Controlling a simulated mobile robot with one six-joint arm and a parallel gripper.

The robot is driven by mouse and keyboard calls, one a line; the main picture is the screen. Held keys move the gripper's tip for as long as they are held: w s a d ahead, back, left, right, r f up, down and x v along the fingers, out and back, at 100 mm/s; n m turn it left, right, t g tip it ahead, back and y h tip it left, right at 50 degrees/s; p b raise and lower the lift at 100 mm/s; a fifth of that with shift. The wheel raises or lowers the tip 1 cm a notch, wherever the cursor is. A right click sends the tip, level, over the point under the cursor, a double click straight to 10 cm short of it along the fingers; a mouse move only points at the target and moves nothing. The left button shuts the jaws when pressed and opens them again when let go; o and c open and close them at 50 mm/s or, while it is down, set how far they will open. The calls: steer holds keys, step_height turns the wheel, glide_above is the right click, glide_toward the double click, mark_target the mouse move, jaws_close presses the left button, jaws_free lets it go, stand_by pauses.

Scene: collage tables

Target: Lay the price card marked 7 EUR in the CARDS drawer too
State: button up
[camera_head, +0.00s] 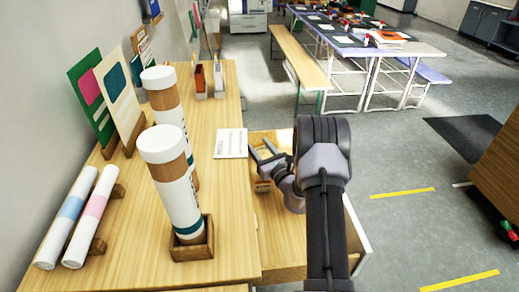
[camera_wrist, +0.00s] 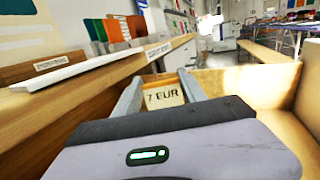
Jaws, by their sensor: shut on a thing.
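The price card marked 7 EUR (camera_wrist: 163,97) shows in the wrist view between the two fingers of my gripper (camera_wrist: 160,84). The card is pale with dark lettering, and its print faces the camera. My gripper is shut on it. In the head view my gripper (camera_head: 264,155) reaches over an open wooden drawer (camera_head: 278,245) at the right side of the long table. The drawer's wooden walls (camera_wrist: 262,82) also show around the card in the wrist view. I cannot tell whether the card touches the drawer floor. No CARDS label is readable.
The wooden table (camera_head: 222,225) carries a white sheet (camera_head: 231,143) near its right edge. Two upright tubes (camera_head: 176,185) stand on it, one in a wooden holder, with two lying rolls (camera_head: 90,220) at left. Grey floor (camera_head: 400,235) is open at right.

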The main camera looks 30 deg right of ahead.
steer(key=shift+f, duration=0.65)
steer(key=o, duration=1.3)
steer(key=shift+r, duration=0.15)
steer(key=shift+r, duration=0.6)
steer(key=s+p, duration=0.1)
steer(key=s, duration=0.3)
steer(key=s+p, duration=0.1)
steer(key=s, duration=0.3)
steer(key=s+f+p, duration=0.1)
steer(key=s, duration=0.3)
steer(key=shift+a+f, duration=0.1)
steer(key=shift+a, duration=0.3)
